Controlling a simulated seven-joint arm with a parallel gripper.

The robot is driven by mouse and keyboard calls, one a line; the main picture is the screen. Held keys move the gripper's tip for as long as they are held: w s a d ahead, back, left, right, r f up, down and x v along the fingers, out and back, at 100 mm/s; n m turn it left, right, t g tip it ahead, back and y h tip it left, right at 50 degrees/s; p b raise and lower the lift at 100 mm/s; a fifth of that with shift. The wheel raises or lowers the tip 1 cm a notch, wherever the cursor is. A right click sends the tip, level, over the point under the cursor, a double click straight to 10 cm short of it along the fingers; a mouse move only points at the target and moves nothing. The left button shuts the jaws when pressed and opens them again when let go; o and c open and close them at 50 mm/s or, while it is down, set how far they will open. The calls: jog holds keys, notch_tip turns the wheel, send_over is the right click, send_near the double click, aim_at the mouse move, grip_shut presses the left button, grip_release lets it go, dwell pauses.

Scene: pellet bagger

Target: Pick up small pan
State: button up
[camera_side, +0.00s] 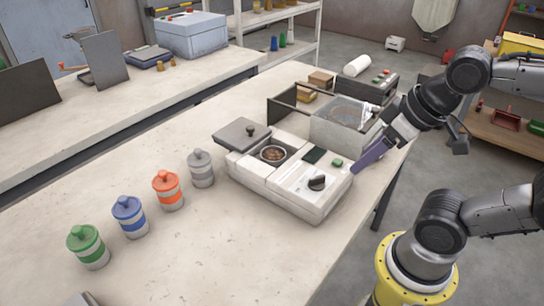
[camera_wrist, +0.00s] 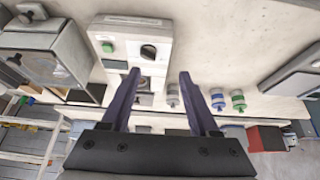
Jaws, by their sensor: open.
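A pale bench machine (camera_side: 285,185) stands on the near table. A small round pan (camera_side: 273,154) with brown pellets in it sits in the machine's square opening; I take this as the small pan. My gripper (camera_side: 358,166) is open, with purple fingers tilted down at the machine's right end, apart from the pan. In the wrist view my open gripper (camera_wrist: 159,74) spans empty space over part of the machine (camera_wrist: 125,28).
A clear-sided box (camera_side: 343,126) stands behind the machine, close to my gripper. Grey (camera_side: 201,170), orange (camera_side: 168,190), blue (camera_side: 130,217) and green (camera_side: 88,247) canisters stand in a row to the left. The table's front left is mostly clear.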

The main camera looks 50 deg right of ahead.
jog(key=o, duration=0.5)
jog(key=w+r+n, duration=0.5)
jog(key=r+n, duration=0.2)
jog(key=n, duration=0.1)
jog(key=n+g, duration=0.6)
send_over(273, 158)
notch_tip(273, 158, down, 17)
jog(key=shift+s+d+r, duration=0.1)
jog(key=shift+d+r, duration=0.05)
jog(key=shift+a+f, duration=0.2)
jog(key=shift+f, duration=3.05)
